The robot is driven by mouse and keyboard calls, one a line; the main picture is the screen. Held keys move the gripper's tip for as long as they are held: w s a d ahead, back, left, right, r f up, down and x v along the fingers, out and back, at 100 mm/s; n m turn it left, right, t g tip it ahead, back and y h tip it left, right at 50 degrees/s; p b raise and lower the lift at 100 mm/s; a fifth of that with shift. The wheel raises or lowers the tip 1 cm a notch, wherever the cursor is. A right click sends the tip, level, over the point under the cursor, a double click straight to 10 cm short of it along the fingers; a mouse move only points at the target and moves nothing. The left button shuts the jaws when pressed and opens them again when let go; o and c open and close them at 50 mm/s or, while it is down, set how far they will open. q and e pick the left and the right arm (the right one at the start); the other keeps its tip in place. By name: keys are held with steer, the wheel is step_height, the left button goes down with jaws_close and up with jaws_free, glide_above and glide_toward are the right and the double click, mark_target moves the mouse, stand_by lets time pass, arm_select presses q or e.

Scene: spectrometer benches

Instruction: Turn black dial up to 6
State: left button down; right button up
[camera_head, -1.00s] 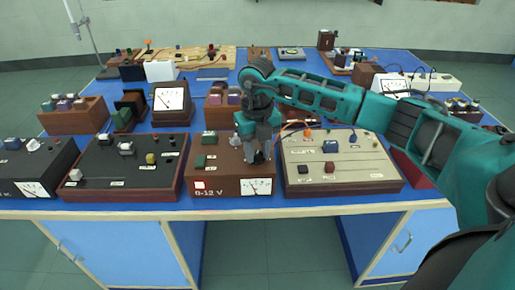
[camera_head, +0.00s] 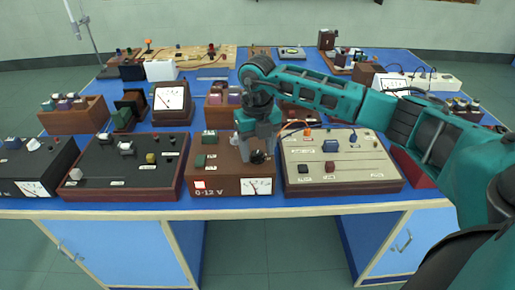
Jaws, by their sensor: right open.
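The black dial (camera_head: 257,157) sits on the sloped top of the brown wooden box (camera_head: 229,187) marked 0-12 V, near its right side. My right gripper (camera_head: 246,152) points down just beside the dial, at its left and back. Its jaws are open, and nothing shows held in them. Whether a finger touches the dial cannot be told at this size. The dial's scale marks cannot be read. My left gripper is not in view.
A black-topped panel box (camera_head: 120,180) stands close at the left and a cream-topped one (camera_head: 345,170) close at the right. A meter (camera_head: 169,99) stands behind. The blue table's front edge runs just before the boxes.

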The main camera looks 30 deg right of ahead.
mark_target(258, 154)
step_height(258, 154, up, 12)
steer(key=shift+r, duration=0.25)
stand_by(0.5)
